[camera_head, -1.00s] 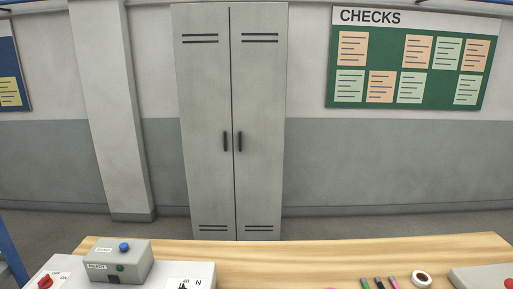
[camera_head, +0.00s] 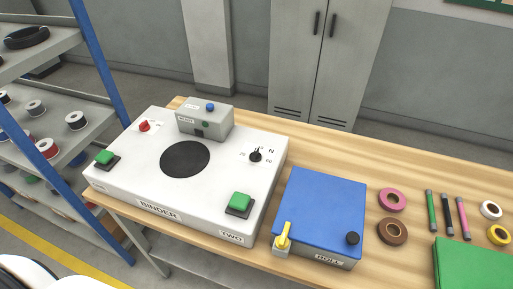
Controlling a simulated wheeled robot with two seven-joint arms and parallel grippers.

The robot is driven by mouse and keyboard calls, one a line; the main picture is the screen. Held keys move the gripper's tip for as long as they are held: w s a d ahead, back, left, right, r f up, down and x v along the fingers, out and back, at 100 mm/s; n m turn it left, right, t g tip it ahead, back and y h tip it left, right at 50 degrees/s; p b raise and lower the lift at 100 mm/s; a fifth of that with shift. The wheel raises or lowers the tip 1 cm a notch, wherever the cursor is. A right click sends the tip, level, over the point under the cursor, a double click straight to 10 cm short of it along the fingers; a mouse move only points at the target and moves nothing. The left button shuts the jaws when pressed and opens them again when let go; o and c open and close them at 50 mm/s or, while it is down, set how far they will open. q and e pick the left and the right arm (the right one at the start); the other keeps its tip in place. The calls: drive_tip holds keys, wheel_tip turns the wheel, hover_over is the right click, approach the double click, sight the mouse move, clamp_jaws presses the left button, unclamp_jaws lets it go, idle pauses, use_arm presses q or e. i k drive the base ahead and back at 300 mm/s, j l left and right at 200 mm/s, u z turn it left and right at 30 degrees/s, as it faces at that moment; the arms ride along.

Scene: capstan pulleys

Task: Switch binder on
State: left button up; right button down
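The binder (camera_head: 120,170) is a wide white box labelled BINDER at the left of the wooden table. A small red switch (camera_head: 144,126) sits near its back left corner; I cannot tell its setting from this view. The top also has a round black disc (camera_head: 185,159), a black knob (camera_head: 255,157) with small marks at the right, and green buttons at the front left (camera_head: 104,157) and front right (camera_head: 239,201). A grey box (camera_head: 205,122) with a blue button (camera_head: 210,107) stands at its back edge. Neither gripper shows.
A blue box (camera_head: 322,205) labelled ROLL, with a yellow lever (camera_head: 283,235) and black knob (camera_head: 352,238), stands right of the binder. Tape rolls, pens and a green item (camera_head: 472,262) lie farther right. A shelf rack (camera_head: 100,45) stands at the left.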

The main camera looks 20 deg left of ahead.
sight(144, 126)
drive_tip(key=u, duration=1.5)
drive_tip(key=j+z, duration=1.15)
drive_tip(key=z, duration=0.2)
